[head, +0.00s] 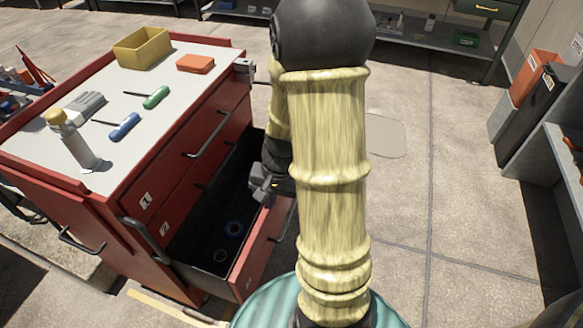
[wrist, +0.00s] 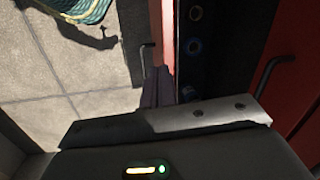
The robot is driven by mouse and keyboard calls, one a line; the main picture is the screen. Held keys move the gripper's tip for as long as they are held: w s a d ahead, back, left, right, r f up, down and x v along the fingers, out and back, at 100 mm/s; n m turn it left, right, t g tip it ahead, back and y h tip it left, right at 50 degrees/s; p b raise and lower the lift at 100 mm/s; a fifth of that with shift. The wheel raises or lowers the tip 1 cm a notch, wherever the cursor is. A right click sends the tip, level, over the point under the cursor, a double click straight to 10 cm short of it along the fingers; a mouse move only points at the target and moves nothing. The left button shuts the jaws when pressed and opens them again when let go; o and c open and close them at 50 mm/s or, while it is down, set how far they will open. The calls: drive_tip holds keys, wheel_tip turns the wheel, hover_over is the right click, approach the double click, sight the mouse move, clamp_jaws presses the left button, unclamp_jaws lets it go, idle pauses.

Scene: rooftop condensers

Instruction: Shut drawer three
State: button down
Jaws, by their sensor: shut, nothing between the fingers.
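The red tool cabinet (head: 120,235) has closed drawers marked 1 and 2. Below them a drawer (head: 262,255) is pulled well out; the mark on its front is too small to read, but it sits in third place. Its dark inside holds small round items (head: 234,228). In the wrist view, its red front panel (wrist: 167,30) and handle (wrist: 147,48) show. My gripper (head: 268,196) is shut and empty at the front panel's top edge. The fingers (wrist: 158,90) overlap the panel in the wrist view; I cannot tell whether they touch. My arm hides part of the drawer front.
On the cabinet top are a yellow bin (head: 142,48), an orange box (head: 195,63), a green-handled screwdriver (head: 156,97), a blue-handled one (head: 124,127) and a spray can (head: 78,148). Floor to the right is clear up to a grey shelf (head: 545,150).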

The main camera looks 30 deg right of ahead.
drive_tip(key=d+f+m+t+y+p, duration=0.1)
drive_tip(key=d+m+t+y+p, duration=0.2)
drive_tip(key=d+m+p, duration=1.2)
drive_tip(key=d+m+t, duration=0.3)
drive_tip(key=m, duration=0.2)
drive_tip(key=shift+s+d+f+y, duration=0.2)
drive_tip(key=shift+f+y, duration=0.1)
drive_tip(key=shift+f, duration=0.1)
drive_tip(key=w+a+f, duration=0.6)
drive_tip(key=w, duration=0.2)
drive_tip(key=shift+w+a+f, duration=0.35)
drive_tip(key=shift+f, duration=0.05)
